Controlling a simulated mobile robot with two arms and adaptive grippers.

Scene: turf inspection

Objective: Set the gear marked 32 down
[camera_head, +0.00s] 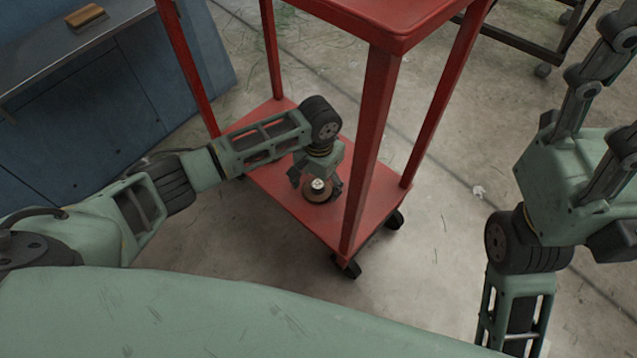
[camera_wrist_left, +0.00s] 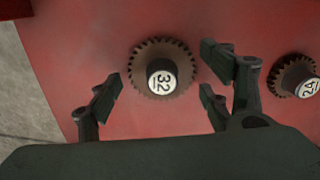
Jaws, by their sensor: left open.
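The gear marked 32 (camera_wrist_left: 163,80) is a brown toothed disc with a dark hub and a white numbered cap. It lies flat on the red lower shelf (camera_wrist_left: 70,40) of a cart. My left gripper (camera_head: 317,184) is open above the lower shelf. In the left wrist view its fingers stand on both sides of the gear, with visible gaps. In the head view the gear (camera_head: 319,194) is partly hidden under the gripper. My right gripper (camera_head: 598,105) is at the right, away from the cart; its fingertips cannot be made out clearly.
A second gear, marked 24 (camera_wrist_left: 296,77), is on the shelf to the right, cut by the picture edge. The cart's red posts (camera_head: 370,150) and upper shelf (camera_head: 400,18) stand close to my left arm. A blue cabinet (camera_head: 130,85) stands at the left.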

